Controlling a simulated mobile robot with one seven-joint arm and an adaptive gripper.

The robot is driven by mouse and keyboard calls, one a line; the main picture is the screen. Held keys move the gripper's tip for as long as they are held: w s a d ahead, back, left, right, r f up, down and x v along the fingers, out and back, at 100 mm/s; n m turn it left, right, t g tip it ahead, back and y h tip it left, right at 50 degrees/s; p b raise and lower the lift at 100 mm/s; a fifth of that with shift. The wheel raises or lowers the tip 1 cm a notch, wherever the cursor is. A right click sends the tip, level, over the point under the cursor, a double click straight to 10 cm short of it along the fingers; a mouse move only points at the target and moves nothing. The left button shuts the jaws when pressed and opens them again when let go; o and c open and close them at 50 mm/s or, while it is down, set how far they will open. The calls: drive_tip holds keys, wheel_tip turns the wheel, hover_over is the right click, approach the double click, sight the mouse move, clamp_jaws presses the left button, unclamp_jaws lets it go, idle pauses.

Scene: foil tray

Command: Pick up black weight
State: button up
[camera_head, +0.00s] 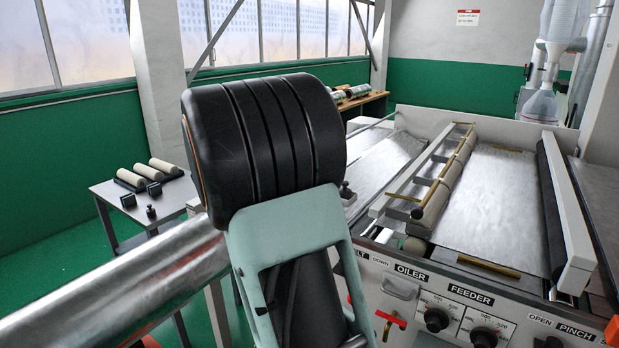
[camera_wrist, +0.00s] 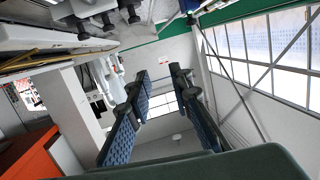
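A small black knobbed piece (camera_head: 151,211), which looks like a black weight, stands upright on the grey side table at the left in the head view. A similar small black knobbed piece (camera_head: 346,190) shows on the machine, just right of my arm and partly hidden by it. I cannot tell for sure which one is the black weight. My gripper (camera_wrist: 162,78) shows in the wrist view with its two blue-padded fingers spread apart and nothing between them. It points towards the wall and windows, away from both pieces. It does not show in the head view.
The side table (camera_head: 108,190) also holds cream rollers (camera_head: 130,178) and black blocks (camera_head: 155,188). The large machine (camera_head: 490,210) with rollers and a front panel of knobs fills the right. A shiny metal cylinder (camera_head: 130,295) crosses the lower left. Green floor lies open around the side table.

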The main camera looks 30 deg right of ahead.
drive_tip(key=s+d+f+g, duration=0.1)
drive_tip(key=f, duration=0.1)
drive_tip(key=s+d+f+m+g, duration=0.1)
drive_tip(key=s+f, duration=0.1)
drive_tip(key=s+d+f, duration=0.1)
drive_tip(key=d+f, duration=0.1)
drive_tip(key=shift+s+f+m+g, duration=0.15)
drive_tip(key=shift+f+m+g, duration=0.15)
drive_tip(key=shift+g, duration=0.1)
drive_tip(key=x, duration=0.4)
drive_tip(key=shift+d+f+p, duration=0.15)
drive_tip(key=shift+f+p, duration=0.05)
drive_tip(key=shift+p, duration=0.15)
drive_tip(key=x, duration=0.6)
drive_tip(key=shift+w+r+p, duration=0.3)
drive_tip(key=shift+r+p, duration=0.1)
drive_tip(key=shift+c, duration=0.5)
clamp_jaws()
drive_tip(key=shift+r, duration=0.1)
